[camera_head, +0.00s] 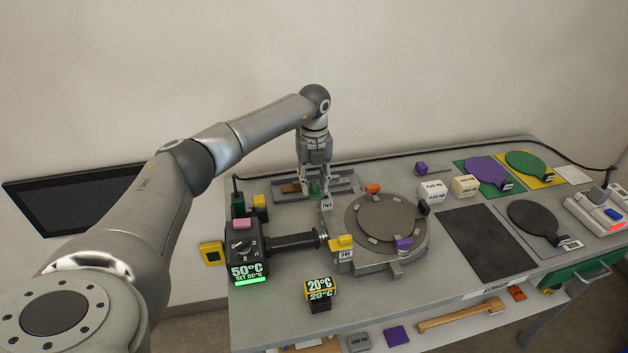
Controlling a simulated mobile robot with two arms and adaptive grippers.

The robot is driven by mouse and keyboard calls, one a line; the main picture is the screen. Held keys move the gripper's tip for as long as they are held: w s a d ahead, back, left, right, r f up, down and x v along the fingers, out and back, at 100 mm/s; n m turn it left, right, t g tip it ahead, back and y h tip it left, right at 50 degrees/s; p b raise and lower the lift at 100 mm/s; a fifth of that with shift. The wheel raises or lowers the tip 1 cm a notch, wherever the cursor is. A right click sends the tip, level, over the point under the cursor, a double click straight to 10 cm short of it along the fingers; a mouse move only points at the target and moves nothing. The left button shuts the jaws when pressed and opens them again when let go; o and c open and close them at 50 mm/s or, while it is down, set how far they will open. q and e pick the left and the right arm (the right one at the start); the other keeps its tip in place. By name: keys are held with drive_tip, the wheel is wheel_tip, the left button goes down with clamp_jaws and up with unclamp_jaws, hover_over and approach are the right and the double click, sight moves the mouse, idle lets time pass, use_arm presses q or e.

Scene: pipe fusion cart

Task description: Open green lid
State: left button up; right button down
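A small green piece (315,189), which may be the green lid, sits on the grey fixture (345,183) at the back of the cart. My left gripper (315,187) points down over it. The fingers stand apart, one on each side of the green piece, with no clear grip on it. The fingers partly hide the piece and the fixture, so contact is hard to tell. My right gripper is not in view.
A round grey clamp ring (422,249) stands right of the fixture. A black heater (243,249) with a 50°C display stands at the front left. A 20°C block (320,289) is near the front edge. Purple (486,170) and green (527,163) discs lie at the back right.

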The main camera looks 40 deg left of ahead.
sight(314, 184)
use_arm(q)
wheel_tip(314, 184, up, 12)
idle(0.6)
idle(0.5)
